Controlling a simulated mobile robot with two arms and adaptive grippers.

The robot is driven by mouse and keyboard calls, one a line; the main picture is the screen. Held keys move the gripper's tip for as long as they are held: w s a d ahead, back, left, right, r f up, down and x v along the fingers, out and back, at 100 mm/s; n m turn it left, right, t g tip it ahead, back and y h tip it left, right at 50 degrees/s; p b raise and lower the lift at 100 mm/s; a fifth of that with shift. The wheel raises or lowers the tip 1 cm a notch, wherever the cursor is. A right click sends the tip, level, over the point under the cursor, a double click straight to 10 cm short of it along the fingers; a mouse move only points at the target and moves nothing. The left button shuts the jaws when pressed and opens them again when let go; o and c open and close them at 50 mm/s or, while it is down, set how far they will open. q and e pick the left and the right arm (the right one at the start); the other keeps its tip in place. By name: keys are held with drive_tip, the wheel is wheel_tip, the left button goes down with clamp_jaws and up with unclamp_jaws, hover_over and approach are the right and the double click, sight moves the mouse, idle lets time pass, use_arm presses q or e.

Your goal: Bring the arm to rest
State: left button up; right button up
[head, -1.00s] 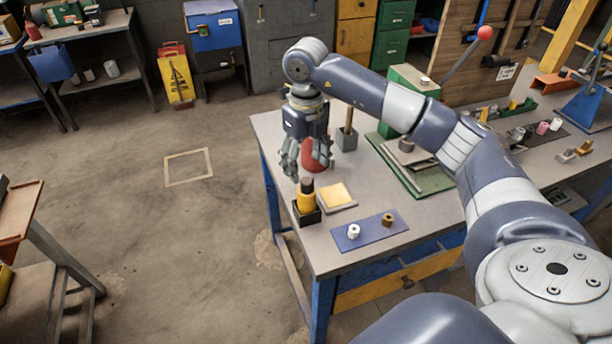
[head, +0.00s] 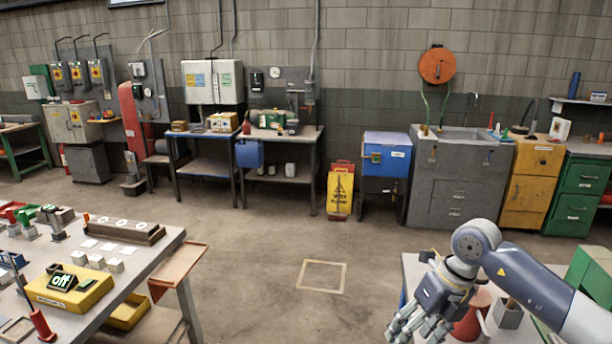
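My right arm comes in from the lower right in the head view. Its gripper (head: 420,318) hangs over the near left edge of the right workbench (head: 412,268), fingers pointing down and spread apart, with nothing seen between them. A red rounded object (head: 472,318) stands just to the right of the gripper, partly hidden by the arm. A grey block with a wooden stick (head: 508,312) stands further right on the same bench. My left arm and gripper do not show.
A left workbench (head: 150,252) holds a yellow box with an "off" display (head: 68,290). Open floor with a marked square (head: 322,276) lies between the benches. A yellow warning sign (head: 340,190), a blue cabinet (head: 385,160) and a grey sink unit (head: 455,185) stand at the back.

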drive_tip(key=s+a+n+y, duration=0.15)
drive_tip(key=a+y, duration=0.45)
drive_tip(key=a, duration=0.8)
drive_tip(key=s+a+r+m+t+y, duration=0.1)
drive_tip(key=a+r+m+t+y, duration=0.8)
drive_tip(key=r, duration=0.6)
drive_tip(key=w+d+f+m+t+h, duration=0.2)
drive_tip(key=w+d+m+t+h, duration=0.2)
drive_tip(key=d+m+t+h, duration=0.95)
drive_tip(key=s+d+f+m+g+h, duration=0.2)
drive_tip(key=d+f+m+g, duration=0.15)
drive_tip(key=f+m, duration=0.3)
drive_tip(key=s+d+f+m+g+h, duration=0.1)
drive_tip(key=d+f+m+g+h, duration=0.15)
drive_tip(key=f+m+g, duration=0.35)
drive_tip(key=s+f+m+g, duration=0.1)
drive_tip(key=s+f+g, duration=0.4)
drive_tip(key=s+f, duration=0.55)
drive_tip(key=s+f+m+g, duration=0.2)
drive_tip(key=s+f+g, duration=0.45)
drive_tip(key=s, duration=0.75)
wheel_tip(320, 180, down, 28)
drive_tip(key=s+f, duration=0.1)
drive_tip(key=s, duration=0.1)
drive_tip(key=s+d+f+g, duration=0.1)
drive_tip(key=s+d+f, duration=0.2)
drive_tip(key=s+f, duration=1.1)
drive_tip(key=s, duration=0.2)
drive_tip(key=shift+s+d+f, duration=0.2)
drive_tip(key=shift+s+f, duration=0.1)
